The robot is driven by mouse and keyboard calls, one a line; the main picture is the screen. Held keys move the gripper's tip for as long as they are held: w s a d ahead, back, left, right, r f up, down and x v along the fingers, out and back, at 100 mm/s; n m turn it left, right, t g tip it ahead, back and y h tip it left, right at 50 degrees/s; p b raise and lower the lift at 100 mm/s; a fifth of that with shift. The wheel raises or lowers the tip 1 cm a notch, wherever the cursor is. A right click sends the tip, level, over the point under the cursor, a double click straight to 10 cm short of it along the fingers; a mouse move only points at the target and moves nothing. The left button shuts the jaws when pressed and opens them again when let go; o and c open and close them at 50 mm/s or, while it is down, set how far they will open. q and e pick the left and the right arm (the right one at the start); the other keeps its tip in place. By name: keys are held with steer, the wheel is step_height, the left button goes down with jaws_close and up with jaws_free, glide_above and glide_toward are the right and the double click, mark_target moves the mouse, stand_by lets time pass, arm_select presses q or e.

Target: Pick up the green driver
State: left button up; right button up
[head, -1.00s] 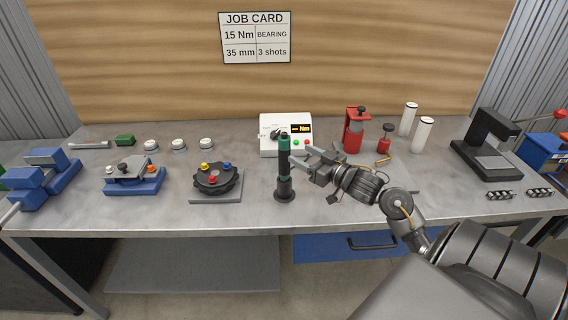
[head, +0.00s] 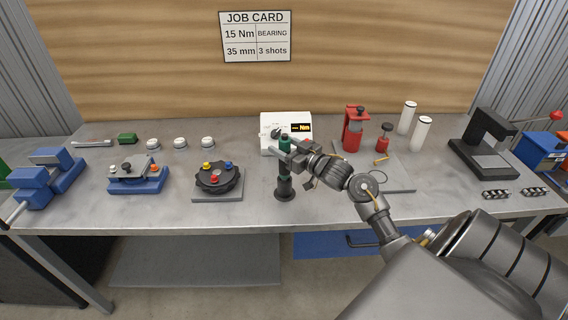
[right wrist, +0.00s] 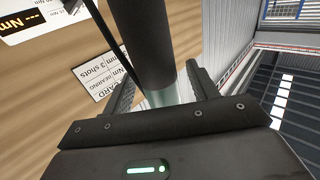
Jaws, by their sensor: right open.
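The green driver (head: 285,184) stands upright at the front middle of the bench, a dark cylinder with green bands, its foot in a round dark base. My right gripper (head: 281,150) is at its upper part, coming in from the right. In the right wrist view the driver (right wrist: 146,45) passes between the two open fingers (right wrist: 160,88), one on each side. I cannot tell whether either finger touches it. The gripper covers part of the driver in the head view. My left gripper is not in view.
Behind the driver stands a white control box (head: 270,132) with a display. A black round fixture (head: 217,178) with coloured knobs is to the left.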

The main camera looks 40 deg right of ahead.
steer(key=shift+c, duration=0.5)
steer(key=c, duration=1.1)
steer(key=shift+o, duration=0.2)
step_height(320, 180, up, 10)
steer(key=shift+r+b, duration=0.1)
steer(key=shift+b, duration=0.65)
step_height(320, 180, up, 9)
steer(key=p, duration=1)
